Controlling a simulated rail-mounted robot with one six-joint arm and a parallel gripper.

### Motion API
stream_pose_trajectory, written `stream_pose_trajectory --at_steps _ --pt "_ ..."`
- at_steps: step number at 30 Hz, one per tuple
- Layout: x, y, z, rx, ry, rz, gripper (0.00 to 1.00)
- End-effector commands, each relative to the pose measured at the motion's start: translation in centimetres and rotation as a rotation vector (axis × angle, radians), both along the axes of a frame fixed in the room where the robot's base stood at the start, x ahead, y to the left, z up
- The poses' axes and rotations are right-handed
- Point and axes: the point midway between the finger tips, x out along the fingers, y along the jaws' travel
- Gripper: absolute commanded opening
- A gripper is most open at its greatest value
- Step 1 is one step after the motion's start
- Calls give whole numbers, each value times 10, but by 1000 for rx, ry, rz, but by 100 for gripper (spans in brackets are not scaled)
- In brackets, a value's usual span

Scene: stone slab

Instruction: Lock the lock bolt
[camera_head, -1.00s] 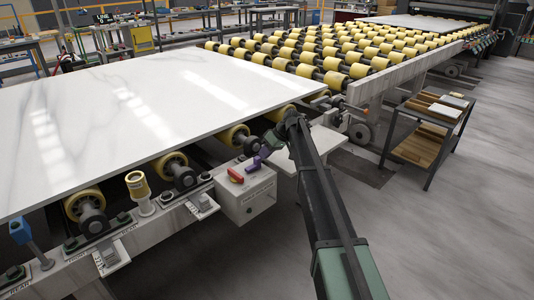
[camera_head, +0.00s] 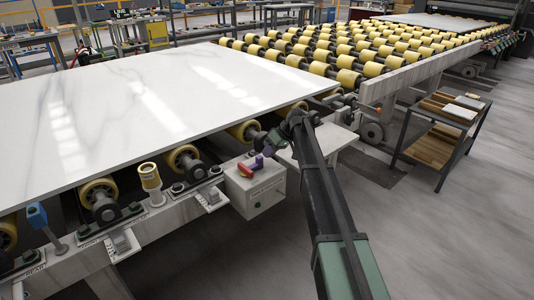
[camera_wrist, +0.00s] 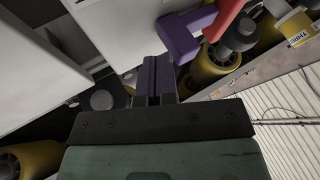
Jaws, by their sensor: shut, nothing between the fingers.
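A white box (camera_head: 258,188) with printing on its front stands at the edge of the roller frame, beside the slab. On its top a red handle (camera_head: 245,170) lies next to a purple piece (camera_head: 257,161); this looks like the lock bolt. In the wrist view the purple piece (camera_wrist: 180,38) is bent and meets the red handle (camera_wrist: 228,16). My gripper (camera_wrist: 158,66) is shut and empty, its dark purple fingers together just left of and below the purple piece. I cannot tell whether they touch. In the head view my gripper (camera_head: 273,143) is small and partly merges with the purple piece.
A large white marble slab (camera_head: 130,105) lies on yellow rollers close behind the box. A blue-topped post (camera_head: 38,218) and a yellow cylinder (camera_head: 150,178) stand along the frame. A shelf cart (camera_head: 437,135) is at the right. The floor at front right is clear.

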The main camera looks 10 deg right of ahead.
Motion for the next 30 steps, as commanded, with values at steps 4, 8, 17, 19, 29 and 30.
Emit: stream_pose_trajectory --at_steps 4,8,17,19,29,30 --pt "12 -17 0 1 -1 0 0" --pt "6 -35 39 0 -1 -1 0" --pt "-1 -71 81 0 -1 -1 0" --pt "-1 -74 82 0 -2 0 0" --pt "-2 -74 80 1 6 -10 0" --pt "-2 -75 80 3 26 -38 0"
